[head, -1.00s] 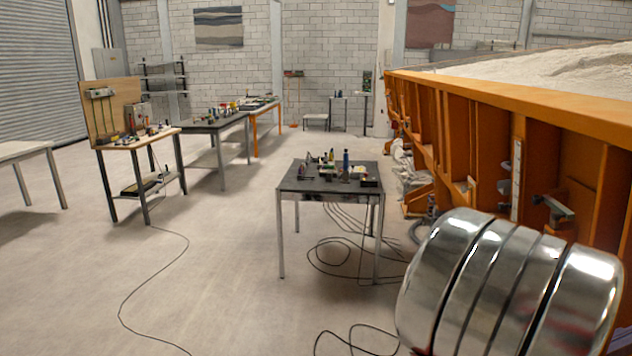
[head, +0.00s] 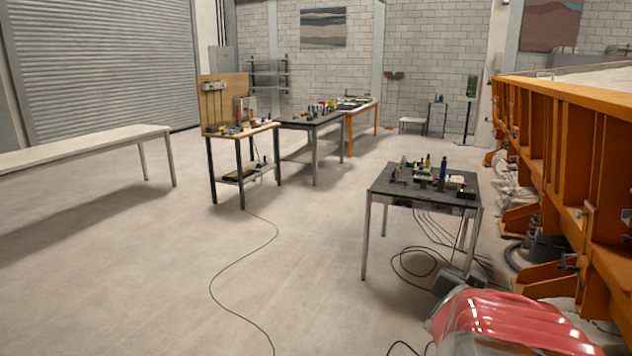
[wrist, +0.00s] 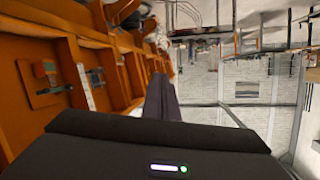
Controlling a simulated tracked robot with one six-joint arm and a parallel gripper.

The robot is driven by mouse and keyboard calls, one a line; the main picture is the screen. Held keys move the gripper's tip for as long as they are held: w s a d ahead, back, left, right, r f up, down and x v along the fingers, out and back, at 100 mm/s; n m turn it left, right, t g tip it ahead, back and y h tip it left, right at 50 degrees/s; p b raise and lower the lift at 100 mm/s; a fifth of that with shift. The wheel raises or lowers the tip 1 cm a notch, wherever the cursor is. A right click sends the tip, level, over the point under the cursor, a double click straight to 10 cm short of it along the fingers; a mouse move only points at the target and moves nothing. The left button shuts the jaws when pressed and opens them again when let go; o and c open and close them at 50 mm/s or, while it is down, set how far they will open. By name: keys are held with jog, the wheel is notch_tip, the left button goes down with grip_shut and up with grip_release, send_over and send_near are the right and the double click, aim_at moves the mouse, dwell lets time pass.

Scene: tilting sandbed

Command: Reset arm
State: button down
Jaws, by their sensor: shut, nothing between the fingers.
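My gripper (wrist: 161,84) shows in the wrist view as two dark grey fingers pressed together above the dark wrist housing with its small white and green light. Nothing is between the fingers. They point out past the orange sandbed wall (wrist: 40,60), apart from it. The wrist picture is turned over, with the floor and tables towards the top. In the head view a red and silver rounded part of my arm shows at the bottom right; the gripper itself does not show there.
The orange sandbed wall (head: 560,135) runs along the right, close to my arm. A small dark table (head: 400,190) with tools stands ahead, cables beneath it. A long pale table (head: 80,150) stands left. A thin cable (head: 230,270) crosses the open floor.

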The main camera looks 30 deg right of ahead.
jog(key=w+a+n+t+y, duration=0.1)
jog(key=w+a+n+y, duration=0.15)
jog(key=w+a, duration=0.45)
jog(key=w+a+f+n+t+y, duration=0.1)
jog(key=w+a+n+t+y, duration=0.2)
jog(key=a, duration=0.9)
jog(key=w+a+n+y, duration=0.2)
jog(key=w+a+y, duration=0.2)
jog(key=a, duration=0.5)
jog(key=s+a+f+n+g+y, duration=0.1)
jog(key=s+a+n, duration=0.3)
jog(key=a, duration=0.5)
jog(key=s+a+f+n+g+y, duration=0.1)
jog(key=s+a+n+g+y, duration=0.1)
jog(key=s+a, duration=0.7)
jog(key=shift+a+n+g+y, duration=0.3)
jog(key=shift+n+g, duration=0.2)
jog(key=shift+n, duration=0.45)
